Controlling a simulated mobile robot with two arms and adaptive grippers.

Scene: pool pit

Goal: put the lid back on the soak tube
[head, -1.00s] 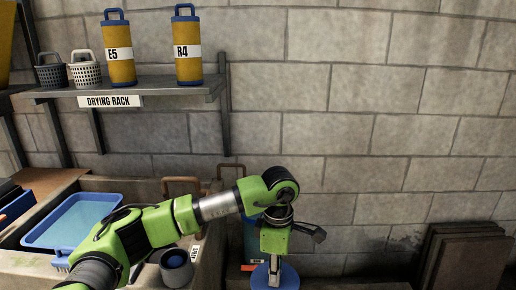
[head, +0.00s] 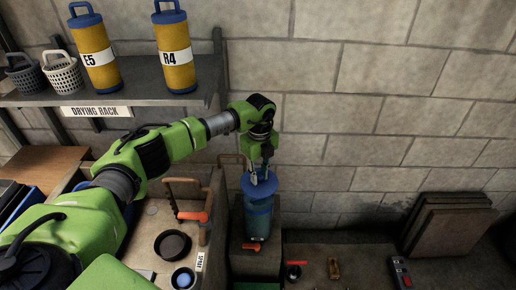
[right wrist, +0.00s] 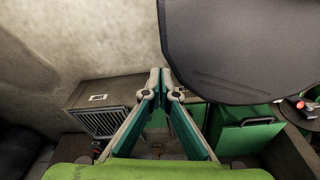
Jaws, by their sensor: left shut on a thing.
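My left gripper (head: 263,173) points down and is shut on the blue round lid (head: 248,187), gripping it from above. The soak tube (head: 259,220) is a blue cylinder standing upright on a block beside the sink. The lid is directly above the tube's mouth in the head view and covers it. I cannot tell whether lid and rim touch. My right gripper (right wrist: 161,78) shows only in the right wrist view, with its fingertips together and nothing between them.
A drying rack shelf (head: 140,100) holds yellow tubes E5 (head: 97,60) and R4 (head: 174,60) and two baskets. A sink with an orange-handled tool (head: 192,216) stands left of the tube. Dark panels (head: 448,226) lean on the wall at right.

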